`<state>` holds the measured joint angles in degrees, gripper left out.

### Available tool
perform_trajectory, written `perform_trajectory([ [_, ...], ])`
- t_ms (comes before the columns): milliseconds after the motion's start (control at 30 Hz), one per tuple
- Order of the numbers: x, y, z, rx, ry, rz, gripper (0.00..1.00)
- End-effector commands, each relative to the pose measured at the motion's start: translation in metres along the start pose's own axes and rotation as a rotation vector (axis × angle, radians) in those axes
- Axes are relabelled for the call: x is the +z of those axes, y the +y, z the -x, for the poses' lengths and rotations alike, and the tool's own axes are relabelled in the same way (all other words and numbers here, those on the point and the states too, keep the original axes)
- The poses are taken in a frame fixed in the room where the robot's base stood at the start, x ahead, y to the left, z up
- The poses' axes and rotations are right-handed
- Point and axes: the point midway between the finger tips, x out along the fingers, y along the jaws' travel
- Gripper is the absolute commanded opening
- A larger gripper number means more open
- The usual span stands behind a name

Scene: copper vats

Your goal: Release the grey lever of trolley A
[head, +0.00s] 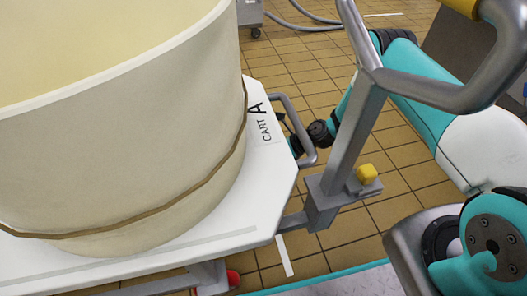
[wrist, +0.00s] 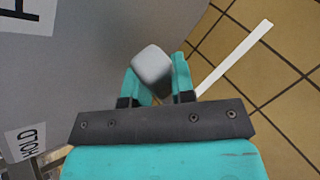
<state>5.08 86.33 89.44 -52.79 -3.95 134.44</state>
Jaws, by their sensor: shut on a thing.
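Trolley A (head: 270,215) is the white cart marked "CART A", with a large cream vat (head: 120,130) on its top. In the wrist view, a grey lever (wrist: 152,64) with a rounded end stands between the teal fingers of my gripper (wrist: 160,84). The fingers are closed on the lever. In the head view, my arm reaches down beside the trolley's edge, and the lever and fingertips are hidden there.
A grey push handle (head: 350,140) rises from the trolley's corner, in front of my arm. A yellow knob (head: 367,174) sits at its base. A grey loop handle (head: 298,125) is on the trolley's edge. Tiled floor (head: 400,185) lies open to the right.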

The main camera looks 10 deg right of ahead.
Motion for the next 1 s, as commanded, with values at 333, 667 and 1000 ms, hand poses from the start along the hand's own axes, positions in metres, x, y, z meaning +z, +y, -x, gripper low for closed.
perform_trajectory([
  [333, -0.0029, 0.0011, 0.0023, 0.012, 0.008, -0.021, 0.0],
  [667, -0.0033, -0.0012, 0.0041, 0.006, 0.006, -0.022, 0.48],
  [1000, -0.0005, 0.0002, 0.0069, 0.007, 0.006, -0.015, 0.48],
])
